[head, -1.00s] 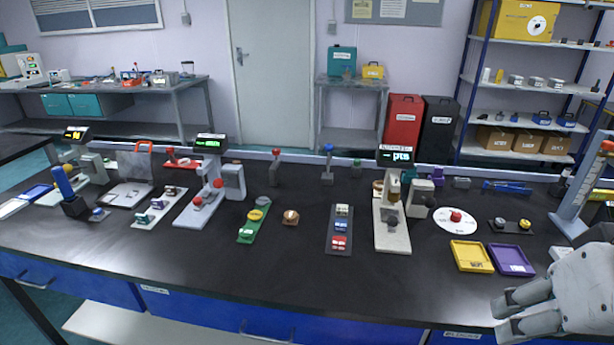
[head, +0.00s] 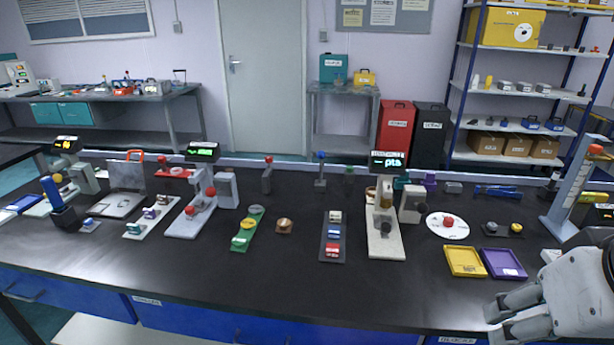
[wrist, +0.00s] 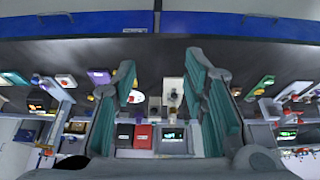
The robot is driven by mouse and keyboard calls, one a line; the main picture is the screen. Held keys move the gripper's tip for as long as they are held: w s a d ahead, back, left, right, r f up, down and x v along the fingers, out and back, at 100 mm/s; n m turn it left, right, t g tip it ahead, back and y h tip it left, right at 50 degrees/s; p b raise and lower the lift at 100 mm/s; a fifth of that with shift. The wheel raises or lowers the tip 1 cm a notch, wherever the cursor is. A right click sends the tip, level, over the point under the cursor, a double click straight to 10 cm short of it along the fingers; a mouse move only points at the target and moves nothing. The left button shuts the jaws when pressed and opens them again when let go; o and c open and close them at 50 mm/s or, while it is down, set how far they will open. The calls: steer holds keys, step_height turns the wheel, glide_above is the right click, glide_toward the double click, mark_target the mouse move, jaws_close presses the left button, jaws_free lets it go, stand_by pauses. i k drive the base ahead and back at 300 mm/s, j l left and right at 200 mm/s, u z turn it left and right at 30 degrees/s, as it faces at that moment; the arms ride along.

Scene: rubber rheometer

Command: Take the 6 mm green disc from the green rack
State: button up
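The green rack (head: 247,232) is a narrow green strip on the black bench, left of centre in the head view. Sizes cannot be read. My gripper (head: 497,321) is at the lower right, above the bench's front edge, far from the rack. The wrist view shows its fingers (wrist: 160,62) spread apart with nothing between them. A green piece, likely the rack, shows there (wrist: 260,85).
A grey press (head: 195,209) stands left of the rack and a beige press (head: 385,235) to the right. A brown round piece (head: 284,226) and a dark rack (head: 332,240) lie between. Yellow (head: 465,262) and purple (head: 504,264) trays sit near my gripper. The front bench strip is clear.

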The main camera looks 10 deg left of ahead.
mark_target(240, 240)
steer(key=i+j, duration=0.15)
steer(key=j, duration=0.2)
steer(key=i+j, duration=0.1)
steer(key=j, duration=0.25)
steer(key=i+j, duration=0.15)
steer(key=j, duration=0.2)
steer(key=i+j, duration=0.15)
steer(key=j, duration=0.2)
steer(key=i+j, duration=0.15)
steer(key=j, duration=0.2)
